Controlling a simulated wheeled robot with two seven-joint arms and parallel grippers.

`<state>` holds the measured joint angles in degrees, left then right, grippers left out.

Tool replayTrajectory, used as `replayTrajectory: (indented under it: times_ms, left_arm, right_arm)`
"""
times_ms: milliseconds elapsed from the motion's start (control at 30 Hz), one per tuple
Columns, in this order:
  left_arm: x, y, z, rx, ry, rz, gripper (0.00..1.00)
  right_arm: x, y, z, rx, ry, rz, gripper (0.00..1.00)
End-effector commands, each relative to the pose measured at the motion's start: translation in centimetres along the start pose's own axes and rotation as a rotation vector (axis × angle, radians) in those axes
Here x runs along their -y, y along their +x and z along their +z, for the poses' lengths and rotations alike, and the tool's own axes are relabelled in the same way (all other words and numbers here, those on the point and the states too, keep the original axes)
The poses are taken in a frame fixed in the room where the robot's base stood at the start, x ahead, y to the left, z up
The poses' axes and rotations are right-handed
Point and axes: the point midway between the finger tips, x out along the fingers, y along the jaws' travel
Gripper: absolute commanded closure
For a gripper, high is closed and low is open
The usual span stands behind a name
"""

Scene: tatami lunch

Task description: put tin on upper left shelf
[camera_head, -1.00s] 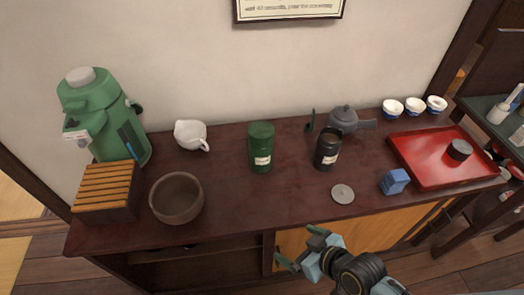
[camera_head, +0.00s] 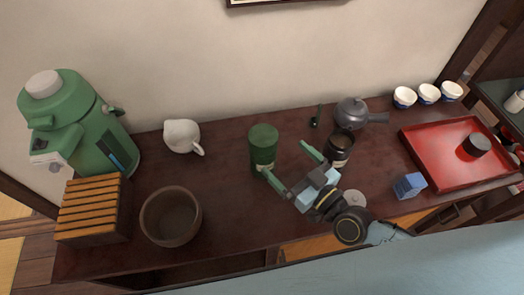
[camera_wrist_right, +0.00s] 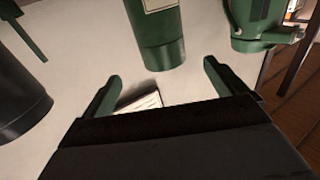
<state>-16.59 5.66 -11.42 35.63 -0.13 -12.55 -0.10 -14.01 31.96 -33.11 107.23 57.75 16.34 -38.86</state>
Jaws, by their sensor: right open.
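A dark green cylindrical tin with a pale label (camera_head: 263,145) stands upright on the dark wooden counter. In the wrist view the green tin (camera_wrist_right: 157,40) is ahead of the fingers, roughly in line with the gap. My right gripper (camera_head: 288,162) is open and empty, just right of the tin and in front of it. One finger overlaps the tin's lower right edge in the head view; I cannot tell whether it touches. A black tin (camera_head: 341,146) stands open just right of the gripper, partly hidden by it; it also shows in the wrist view (camera_wrist_right: 15,95). My left gripper is out of view.
A grey teapot (camera_head: 352,112), red tray (camera_head: 420,155), blue block (camera_head: 409,186) and grey lid (camera_head: 354,198) are to the right. A white pitcher (camera_head: 181,134), brown bowl (camera_head: 171,215), slatted box (camera_head: 92,210) and green dispenser (camera_head: 75,125) are left. Bare counter lies between bowl and green tin.

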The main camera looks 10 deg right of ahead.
Motion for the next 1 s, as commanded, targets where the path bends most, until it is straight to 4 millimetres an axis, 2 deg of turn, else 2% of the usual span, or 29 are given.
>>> replayTrajectory:
  times_ms: [100,200,467,700,800,1000]
  left_arm:
    - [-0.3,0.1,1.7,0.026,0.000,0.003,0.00]
    - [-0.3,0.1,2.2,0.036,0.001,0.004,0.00]
    - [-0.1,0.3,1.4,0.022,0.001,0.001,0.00]
    - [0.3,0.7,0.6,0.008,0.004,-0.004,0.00]
    - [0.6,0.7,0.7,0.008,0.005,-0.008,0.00]
    - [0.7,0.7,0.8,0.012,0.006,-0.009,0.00]
  right_arm:
    - [0.0,2.6,-0.1,-0.004,0.002,0.001,0.04]
    - [0.0,4.1,0.0,-0.002,0.001,0.001,0.04]
    - [0.1,6.1,0.1,-0.001,0.001,0.000,0.04]
    - [0.4,9.6,0.2,-0.001,0.001,-0.001,0.04]
    - [0.5,10.4,0.2,0.001,0.001,-0.001,0.04]
    - [0.5,10.5,0.2,0.002,0.000,-0.002,0.04]
